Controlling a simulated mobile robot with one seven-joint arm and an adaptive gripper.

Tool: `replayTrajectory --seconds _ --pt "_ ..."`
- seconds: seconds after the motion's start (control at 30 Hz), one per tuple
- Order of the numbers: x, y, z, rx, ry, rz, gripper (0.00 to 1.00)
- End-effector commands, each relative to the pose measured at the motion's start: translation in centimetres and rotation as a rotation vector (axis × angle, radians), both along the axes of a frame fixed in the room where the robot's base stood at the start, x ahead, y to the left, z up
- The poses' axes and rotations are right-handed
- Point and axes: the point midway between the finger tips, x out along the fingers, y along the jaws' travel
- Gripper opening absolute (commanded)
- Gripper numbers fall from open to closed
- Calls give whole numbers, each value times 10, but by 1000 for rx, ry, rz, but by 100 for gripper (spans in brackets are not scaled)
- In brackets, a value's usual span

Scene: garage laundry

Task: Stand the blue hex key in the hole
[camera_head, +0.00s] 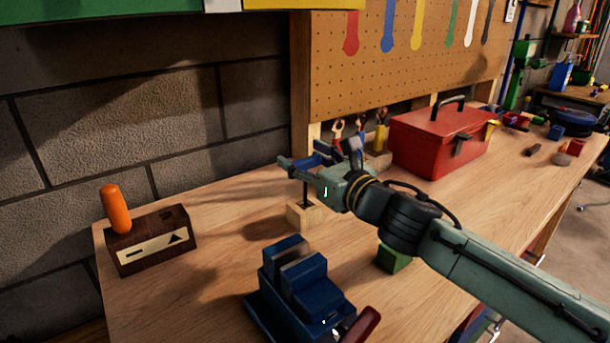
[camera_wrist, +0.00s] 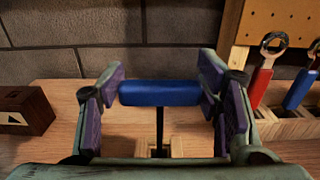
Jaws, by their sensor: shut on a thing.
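The blue hex key has a blue crossbar handle (camera_wrist: 158,93) and a thin dark shaft that points down, close to upright. My gripper (camera_wrist: 161,88) is shut on the handle, with one finger at each end of it. In the head view my gripper (camera_head: 306,167) is over a small pale wooden block (camera_head: 301,215), and the dark shaft (camera_head: 305,193) reaches down to the block's top. The block also shows in the wrist view (camera_wrist: 177,148), below the handle. The hole is hidden, and I cannot tell whether the shaft's tip is inside it.
A blue vise (camera_head: 295,290) stands in front of the block, with a green block (camera_head: 393,259) to its right. A dark wooden box (camera_head: 150,243) with an orange-handled tool is at left. A red toolbox (camera_head: 440,140) and a tool rack (camera_wrist: 285,122) are behind, to the right.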

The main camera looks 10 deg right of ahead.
Motion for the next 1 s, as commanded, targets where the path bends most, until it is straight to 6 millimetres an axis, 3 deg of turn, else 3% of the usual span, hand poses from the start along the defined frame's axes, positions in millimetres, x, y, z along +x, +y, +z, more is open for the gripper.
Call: replayTrajectory --seconds 0.5,1.0 --pt "0 0 67 -2 -1 0 31" --pt "0 1 98 0 0 1 31"
